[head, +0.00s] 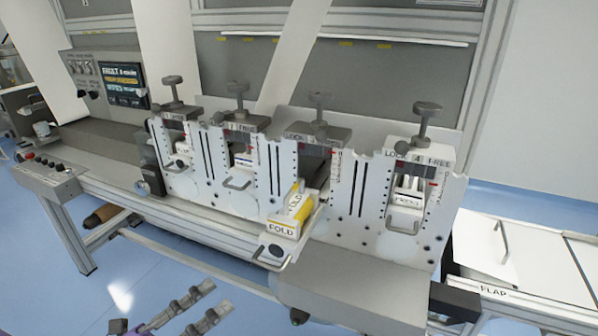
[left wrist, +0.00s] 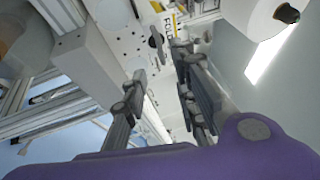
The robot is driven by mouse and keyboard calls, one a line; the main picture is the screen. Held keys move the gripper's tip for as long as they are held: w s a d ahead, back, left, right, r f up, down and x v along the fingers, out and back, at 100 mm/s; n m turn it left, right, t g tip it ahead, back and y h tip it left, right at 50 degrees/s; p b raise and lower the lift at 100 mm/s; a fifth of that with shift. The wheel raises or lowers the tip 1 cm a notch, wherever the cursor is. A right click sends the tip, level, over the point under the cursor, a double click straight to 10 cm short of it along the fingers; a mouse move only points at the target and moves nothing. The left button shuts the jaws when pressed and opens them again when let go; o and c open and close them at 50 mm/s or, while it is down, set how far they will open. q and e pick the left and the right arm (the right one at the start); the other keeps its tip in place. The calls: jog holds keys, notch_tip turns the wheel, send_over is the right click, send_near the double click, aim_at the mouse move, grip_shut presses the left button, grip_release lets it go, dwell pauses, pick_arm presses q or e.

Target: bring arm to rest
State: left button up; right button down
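My left gripper (head: 190,308) shows at the bottom of the head view, below the front edge of the machine. Its two fingers stand apart with nothing between them. In the left wrist view the open fingers (left wrist: 160,95) point toward the machine's white front, and they look clear of it. The purple wrist body fills the bottom of that view. My right gripper is not in view.
The web converter has several white stations. A FOLD unit (head: 284,228) with a yellow and white block (head: 297,207) juts out of one. A control panel (head: 124,84) is at left, a FLAP table (head: 510,255) at right. Blue floor (head: 125,270) is open in front.

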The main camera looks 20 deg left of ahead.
pick_arm(q)
jog(key=a+f+n+g+y+p, duration=0.1)
jog(key=a+f+n+g+y, duration=0.1)
jog(key=a+f+n+y, duration=0.45)
jog(key=a+f+n+g+y, duration=0.1)
jog(key=f+n+y, duration=0.3)
jog(key=f+n, duration=0.6)
jog(key=s+d+f+n+g+h+p, duration=0.2)
jog(key=s+d+f+n+g, duration=0.4)
jog(key=s+d+f, duration=0.7)
jog(key=shift+d+f+n+g, duration=0.3)
jog(key=shift+d+f+n, duration=0.15)
jog(key=shift+d+f, duration=0.6)
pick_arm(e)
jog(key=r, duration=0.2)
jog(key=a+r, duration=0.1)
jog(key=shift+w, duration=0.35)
pick_arm(q)
jog(key=shift+d+r+h, duration=0.1)
jog(key=shift+r+h, duration=0.1)
jog(key=shift+h, duration=0.05)
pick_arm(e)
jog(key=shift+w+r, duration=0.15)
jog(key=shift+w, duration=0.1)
